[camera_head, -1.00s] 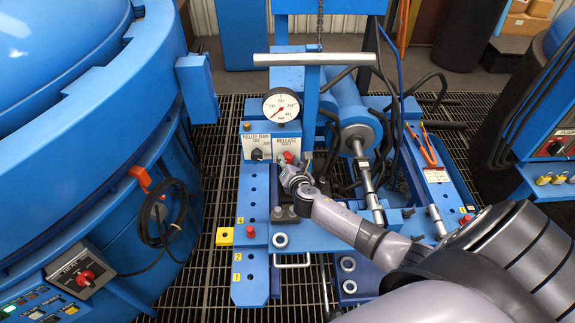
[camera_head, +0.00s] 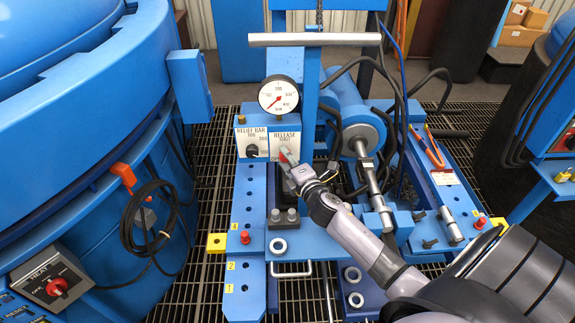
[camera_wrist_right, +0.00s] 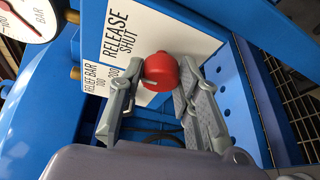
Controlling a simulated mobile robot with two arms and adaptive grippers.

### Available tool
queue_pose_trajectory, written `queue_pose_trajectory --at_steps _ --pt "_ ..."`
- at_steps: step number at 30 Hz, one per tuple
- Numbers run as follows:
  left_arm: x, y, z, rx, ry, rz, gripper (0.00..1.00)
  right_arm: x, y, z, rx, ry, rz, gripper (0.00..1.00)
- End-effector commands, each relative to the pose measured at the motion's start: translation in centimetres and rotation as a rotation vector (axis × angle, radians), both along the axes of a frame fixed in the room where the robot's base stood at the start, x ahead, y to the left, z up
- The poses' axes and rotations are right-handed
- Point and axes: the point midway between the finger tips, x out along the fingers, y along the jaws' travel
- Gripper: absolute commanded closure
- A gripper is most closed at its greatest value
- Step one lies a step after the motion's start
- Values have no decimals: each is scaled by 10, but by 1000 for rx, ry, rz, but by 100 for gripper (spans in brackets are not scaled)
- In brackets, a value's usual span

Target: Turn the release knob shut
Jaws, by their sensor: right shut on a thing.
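The red release knob (camera_head: 284,154) sits on a white plate marked "RELEASE" and "SHUT" (camera_head: 285,127) on the blue press unit. In the right wrist view the knob (camera_wrist_right: 160,72) is between the two grey fingers of my right gripper (camera_wrist_right: 158,80). In the head view my right gripper (camera_head: 290,160) is at the plate, partly covering the knob. It is shut on the knob. I cannot read the knob's turn angle. My left gripper is not in view.
The black relief bar knob (camera_head: 251,150) is close on the left. A pressure gauge (camera_head: 279,96) stands above, with a grey horizontal bar (camera_head: 314,39) over it. Two dark capped posts (camera_head: 284,215) stand just below my gripper. The blue furnace (camera_head: 80,100) fills the left.

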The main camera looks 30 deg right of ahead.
Motion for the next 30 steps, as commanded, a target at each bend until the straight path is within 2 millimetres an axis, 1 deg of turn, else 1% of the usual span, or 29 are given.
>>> queue_pose_trajectory --at_steps 1,6,20,21,30 --pt "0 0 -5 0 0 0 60 0 -1 -3 14 -9 -3 97" --pt "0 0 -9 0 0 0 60 0 -1 -1 46 -28 -3 97" --pt "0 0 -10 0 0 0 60 0 -1 0 56 -33 -3 97" --pt "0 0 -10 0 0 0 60 0 -1 0 56 -33 -3 68" --pt "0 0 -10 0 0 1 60 0 -1 0 54 -33 -1 49"
